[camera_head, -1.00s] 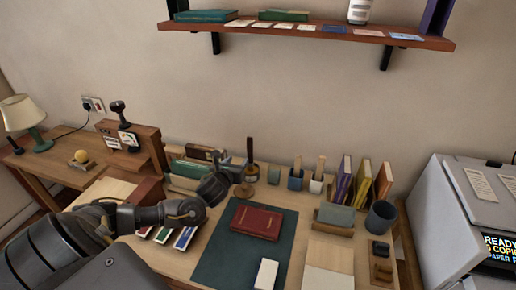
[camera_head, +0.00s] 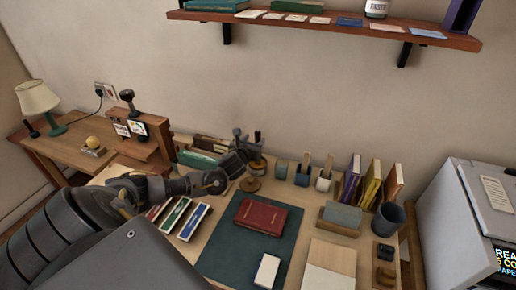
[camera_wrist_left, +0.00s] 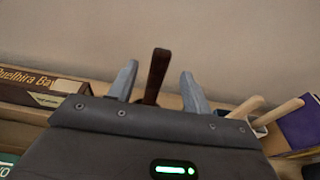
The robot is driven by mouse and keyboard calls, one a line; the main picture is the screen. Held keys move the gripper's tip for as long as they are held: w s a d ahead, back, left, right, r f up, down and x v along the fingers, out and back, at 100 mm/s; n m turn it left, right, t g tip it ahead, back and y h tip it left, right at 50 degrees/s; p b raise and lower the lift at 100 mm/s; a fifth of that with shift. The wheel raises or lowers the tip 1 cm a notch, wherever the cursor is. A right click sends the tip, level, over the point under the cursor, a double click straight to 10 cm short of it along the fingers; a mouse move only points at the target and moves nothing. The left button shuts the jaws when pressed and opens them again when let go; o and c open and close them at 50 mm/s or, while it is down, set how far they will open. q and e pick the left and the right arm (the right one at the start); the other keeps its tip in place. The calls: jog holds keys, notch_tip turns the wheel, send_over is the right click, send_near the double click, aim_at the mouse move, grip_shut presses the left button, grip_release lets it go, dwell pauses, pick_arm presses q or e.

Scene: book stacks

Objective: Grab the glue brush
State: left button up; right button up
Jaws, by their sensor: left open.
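The glue brush (camera_head: 257,137) stands upright with its dark brown handle out of a jar (camera_head: 257,163) at the back of the desk. In the left wrist view its handle (camera_wrist_left: 157,75) shows between the two grey fingertips, with a gap on both sides. My left gripper (camera_head: 241,138) is open and empty, close beside the handle in the head view. The brush's lower part and much of the jar are hidden behind the gripper in the wrist view. My right gripper is not in view.
Pots with pale-handled tools (camera_head: 326,172) stand right of the jar. A round wooden piece (camera_head: 250,185) sits in front. A red book (camera_head: 262,215) lies on a green mat (camera_head: 228,258). Upright books (camera_head: 372,185) and a dark cup (camera_head: 388,218) are at right. A shelf (camera_head: 330,26) hangs above.

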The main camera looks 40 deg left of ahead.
aim_at(257, 136)
pick_arm(q)
jog(key=shift+w+a, duration=0.1)
jog(key=shift+w, duration=0.2)
jog(key=p+x, duration=0.1)
jog(key=x, duration=0.2)
jog(key=shift+w+a+p, duration=0.1)
jog(key=shift+p, duration=0.2)
jog(key=shift+w+a+f, duration=0.2)
jog(key=shift+w+f, duration=0.1)
jog(key=shift+w, duration=0.25)
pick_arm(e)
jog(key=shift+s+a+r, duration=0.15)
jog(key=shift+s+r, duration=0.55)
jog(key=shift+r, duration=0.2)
pick_arm(q)
grip_shut()
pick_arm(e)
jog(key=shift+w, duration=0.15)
